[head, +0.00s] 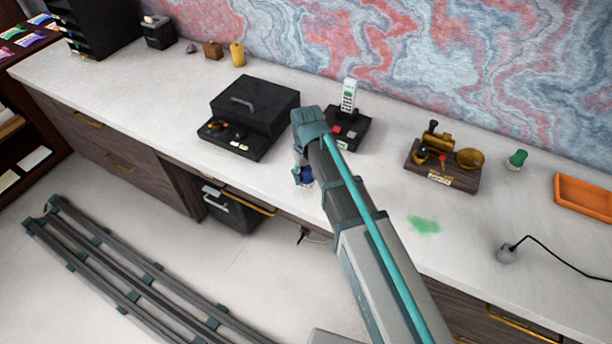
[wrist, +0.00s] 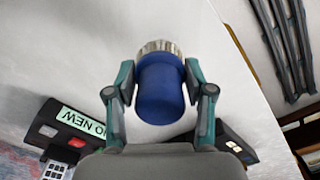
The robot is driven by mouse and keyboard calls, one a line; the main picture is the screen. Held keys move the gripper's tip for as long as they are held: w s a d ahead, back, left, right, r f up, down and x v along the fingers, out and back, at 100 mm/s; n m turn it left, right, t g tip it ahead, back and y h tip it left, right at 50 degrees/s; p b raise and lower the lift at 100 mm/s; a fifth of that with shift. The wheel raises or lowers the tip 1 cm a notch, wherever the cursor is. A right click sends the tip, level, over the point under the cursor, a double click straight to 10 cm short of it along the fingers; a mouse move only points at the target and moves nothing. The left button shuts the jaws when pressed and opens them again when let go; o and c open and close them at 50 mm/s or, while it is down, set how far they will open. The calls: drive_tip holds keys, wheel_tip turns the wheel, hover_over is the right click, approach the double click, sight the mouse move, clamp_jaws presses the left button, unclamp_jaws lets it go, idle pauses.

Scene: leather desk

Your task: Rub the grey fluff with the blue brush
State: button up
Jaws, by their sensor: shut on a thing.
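My gripper (wrist: 158,84) is shut on the blue brush (wrist: 160,92). In the wrist view its fingers close on both sides of the blue barrel, and a pale ribbed end shows beyond them. In the head view my gripper (head: 302,174) points down near the desk's front edge, and the blue brush (head: 307,174) shows partly beside it. Whether the brush touches the desktop cannot be told. I cannot make out the grey fluff in either view; my arm covers part of the desk.
A black box (head: 256,108) and a phone on a dock (head: 348,118) stand behind my gripper. A green smear (head: 424,224), a brass device (head: 444,160), a green-handled object (head: 516,158), a corded grey object (head: 506,253) and an orange tray (head: 584,197) are to the right.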

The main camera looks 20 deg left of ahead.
drive_tip(key=shift+r+p, duration=1.25)
drive_tip(key=shift+r, duration=1)
